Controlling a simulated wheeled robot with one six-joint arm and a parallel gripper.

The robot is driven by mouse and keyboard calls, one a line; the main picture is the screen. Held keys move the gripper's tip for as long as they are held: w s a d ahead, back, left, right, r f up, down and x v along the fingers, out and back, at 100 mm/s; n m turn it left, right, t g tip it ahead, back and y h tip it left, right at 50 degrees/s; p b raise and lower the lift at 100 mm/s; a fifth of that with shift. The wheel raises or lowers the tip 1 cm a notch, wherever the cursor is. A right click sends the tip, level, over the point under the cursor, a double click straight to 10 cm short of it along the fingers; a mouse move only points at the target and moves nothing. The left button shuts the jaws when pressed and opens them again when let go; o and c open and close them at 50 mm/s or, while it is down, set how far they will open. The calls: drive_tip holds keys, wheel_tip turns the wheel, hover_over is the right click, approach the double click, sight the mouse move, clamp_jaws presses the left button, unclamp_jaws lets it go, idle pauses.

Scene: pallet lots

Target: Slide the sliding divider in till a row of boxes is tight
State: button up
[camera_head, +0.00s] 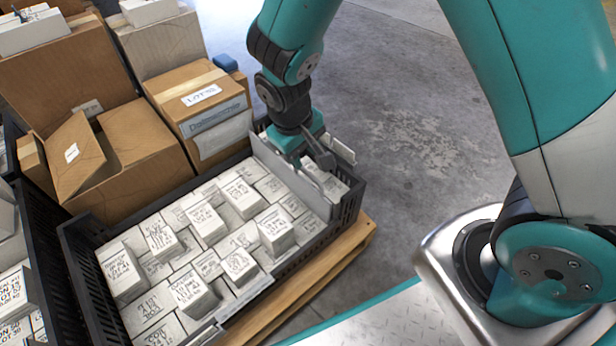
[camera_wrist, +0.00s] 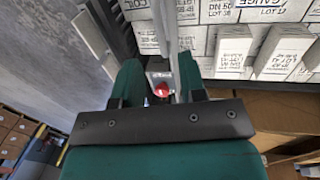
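A black crate (camera_head: 352,207) holds rows of white lettered boxes (camera_head: 240,195), several of them stacked on top of the layer. The sliding divider (camera_head: 288,178) is a pale grey upright plate across the crate near its right end. It also shows in the wrist view (camera_wrist: 165,22) as a narrow upright strip. White boxes show on both sides of it. My gripper (camera_head: 318,158) is at the divider's top edge. In the wrist view my gripper (camera_wrist: 160,78) has its green fingers apart, with the divider's edge between them and a gap beside it. Contact cannot be told.
Brown cartons (camera_head: 205,110) stand behind the crate, one open (camera_head: 120,150). Another black crate (camera_head: 42,262) with white boxes is at the left. The crate rests on a wooden pallet (camera_head: 345,245). Grey floor (camera_head: 420,120) beyond is clear.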

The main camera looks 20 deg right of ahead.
sight(309, 173)
drive_tip(key=f+b, duration=0.1)
drive_tip(key=f, duration=0.1)
drive_tip(key=f+b, duration=0.1)
drive_tip(key=f, duration=0.1)
drive_tip(key=d+f, duration=0.1)
drive_tip(key=f, duration=0.1)
drive_tip(key=shift+w+d+f+b, duration=0.1)
drive_tip(key=shift+w+f+b, duration=0.1)
drive_tip(key=shift+b, duration=0.2)
drive_tip(key=shift+c, duration=0.2)
drive_tip(key=shift+d, duration=0.1)
clamp_jaws()
